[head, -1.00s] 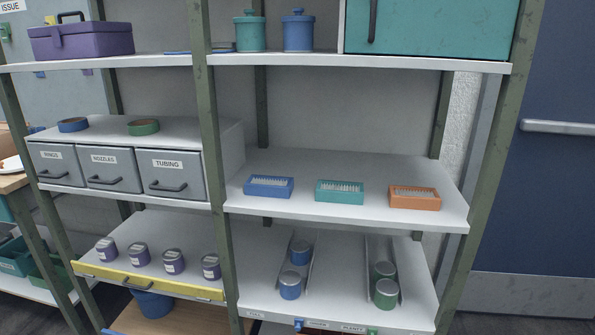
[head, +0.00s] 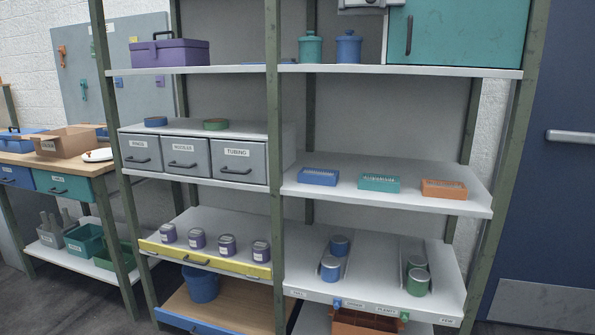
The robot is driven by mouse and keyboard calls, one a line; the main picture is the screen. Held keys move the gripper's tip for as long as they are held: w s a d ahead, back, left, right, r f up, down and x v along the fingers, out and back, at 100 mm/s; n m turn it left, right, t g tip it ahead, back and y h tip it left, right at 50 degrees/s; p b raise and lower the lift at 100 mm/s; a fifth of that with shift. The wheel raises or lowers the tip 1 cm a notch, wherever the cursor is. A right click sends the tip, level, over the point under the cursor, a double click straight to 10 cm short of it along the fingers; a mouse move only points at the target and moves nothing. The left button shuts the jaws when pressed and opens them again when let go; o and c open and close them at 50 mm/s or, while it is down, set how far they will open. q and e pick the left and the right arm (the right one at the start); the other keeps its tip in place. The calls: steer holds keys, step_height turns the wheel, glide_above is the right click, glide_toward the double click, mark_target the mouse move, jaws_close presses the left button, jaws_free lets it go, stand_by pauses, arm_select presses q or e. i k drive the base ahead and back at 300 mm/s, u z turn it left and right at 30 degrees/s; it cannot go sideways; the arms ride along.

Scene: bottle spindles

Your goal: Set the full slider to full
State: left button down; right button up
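On the front edge of the lower right shelf (head: 450,300) there is a label strip with small sliders. A blue slider (head: 336,303) sits left of the middle of the edge, and a green slider (head: 404,316) sits farther right. Small white labels lie along the edge: one at the left end (head: 299,294), one reading PLENTY (head: 385,310) and one at the right end (head: 447,321); most are too small to read surely. Neither of my grippers shows.
Blue cans (head: 330,268) and green cans (head: 417,282) stand in sloped chutes above the edge. An orange-brown box (head: 362,323) is below it. A yellow-fronted drawer (head: 205,259) with several purple cans is at left. A blue door (head: 555,200) is at right.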

mark_target(337, 302)
steer(key=u, duration=0.1)
steer(key=i, duration=1.15)
steer(key=z, duration=0.05)
